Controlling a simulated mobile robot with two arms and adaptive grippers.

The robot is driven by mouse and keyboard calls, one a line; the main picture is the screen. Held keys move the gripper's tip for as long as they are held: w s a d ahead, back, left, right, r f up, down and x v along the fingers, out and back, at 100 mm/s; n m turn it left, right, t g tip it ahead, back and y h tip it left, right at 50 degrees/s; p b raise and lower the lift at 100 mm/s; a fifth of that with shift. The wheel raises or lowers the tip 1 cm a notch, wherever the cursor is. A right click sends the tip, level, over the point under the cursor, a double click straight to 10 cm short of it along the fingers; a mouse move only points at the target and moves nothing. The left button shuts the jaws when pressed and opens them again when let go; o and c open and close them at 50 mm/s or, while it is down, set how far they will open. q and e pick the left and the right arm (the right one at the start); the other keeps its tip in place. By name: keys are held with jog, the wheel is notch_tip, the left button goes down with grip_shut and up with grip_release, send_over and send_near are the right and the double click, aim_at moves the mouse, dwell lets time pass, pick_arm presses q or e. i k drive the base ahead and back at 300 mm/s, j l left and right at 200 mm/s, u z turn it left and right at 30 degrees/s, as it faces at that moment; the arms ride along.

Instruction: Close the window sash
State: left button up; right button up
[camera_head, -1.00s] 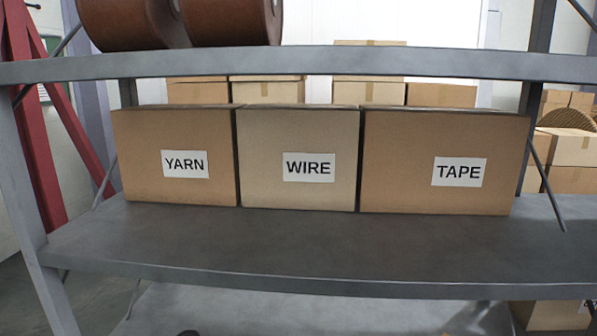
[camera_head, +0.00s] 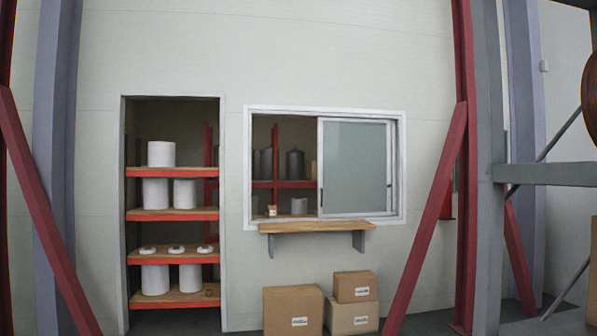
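The window (camera_head: 247,165) is set in the pale wall ahead, in a white frame. Its sash (camera_head: 356,168), a greyish glass pane with a light frame, stands at the right side of the opening. The left half of the opening is uncovered, and red shelving with dark and white cylinders shows through it. A small pale object (camera_head: 271,210) shows at the lower left of the opening. Neither of my grippers is in view.
A wooden ledge (camera_head: 317,227) on brackets juts out below the window. Cardboard boxes (camera_head: 293,310) stand on the floor beneath it. A doorway with red shelves (camera_head: 172,214) is to the left. Red braces (camera_head: 428,225) and a grey rack (camera_head: 545,174) stand at the right.

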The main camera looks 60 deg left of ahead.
aim_at(321, 166)
jog(key=u, duration=1.65)
jog(key=i+j+u, duration=0.2)
jog(key=i+u, duration=0.15)
jog(key=i, duration=0.6)
jog(key=i+u, duration=0.35)
jog(key=i, duration=0.55)
jog(key=i+l+z, duration=0.15)
jog(key=i+z, duration=0.35)
jog(key=i+j+z, duration=0.1)
jog(key=i+z, duration=0.4)
jog(key=i+j+z, duration=0.3)
jog(key=i+z, duration=0.15)
jog(key=i, duration=0.15)
jog(key=i+l+z, duration=0.25)
jog(key=i, duration=0.45)
jog(key=i+j+z, duration=0.1)
jog(key=i+z, duration=0.15)
jog(key=i, duration=0.5)
